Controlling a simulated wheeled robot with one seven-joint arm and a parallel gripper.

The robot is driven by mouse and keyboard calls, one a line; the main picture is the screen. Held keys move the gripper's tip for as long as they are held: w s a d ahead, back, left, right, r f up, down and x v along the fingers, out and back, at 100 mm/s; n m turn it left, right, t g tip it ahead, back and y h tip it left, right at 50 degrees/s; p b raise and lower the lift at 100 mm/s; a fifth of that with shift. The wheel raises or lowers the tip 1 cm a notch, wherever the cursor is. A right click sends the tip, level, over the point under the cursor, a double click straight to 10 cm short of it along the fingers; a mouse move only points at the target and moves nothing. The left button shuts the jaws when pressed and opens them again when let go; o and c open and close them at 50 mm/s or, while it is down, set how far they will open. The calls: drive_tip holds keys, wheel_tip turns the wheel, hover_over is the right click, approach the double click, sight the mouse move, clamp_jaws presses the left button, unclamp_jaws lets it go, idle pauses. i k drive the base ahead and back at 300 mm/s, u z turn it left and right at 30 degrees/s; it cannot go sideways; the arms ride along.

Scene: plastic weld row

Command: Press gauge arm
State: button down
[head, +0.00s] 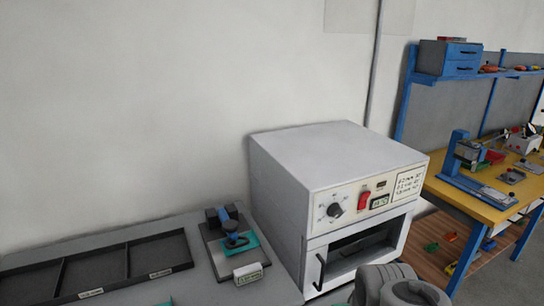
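The gauge (218,250) is a grey plate with a dark block at its back, on the grey bench left of the white oven. Its blue gauge arm (230,222) reaches forward from the dark block, with a round blue foot at its front end. The foot is over a teal piece (247,243) on the plate; I cannot tell whether they touch. A small white label block (250,273) with dark print stands at the plate's front. My gripper is not in view; only grey rounded links, which look like my arm, show at the bottom right.
The white oven (330,165) with knob, red switch and dark opening stands close to the gauge's right. A dark divided tray (97,268) lies to the left. A teal bit (168,303) shows at the bottom edge. A yellow workbench (480,200) stands far right.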

sight(230, 227)
drive_tip(key=u, duration=0.45)
drive_tip(key=k, duration=0.55)
drive_tip(key=u, duration=1.1)
drive_tip(key=i, duration=1)
drive_tip(key=z, duration=0.15)
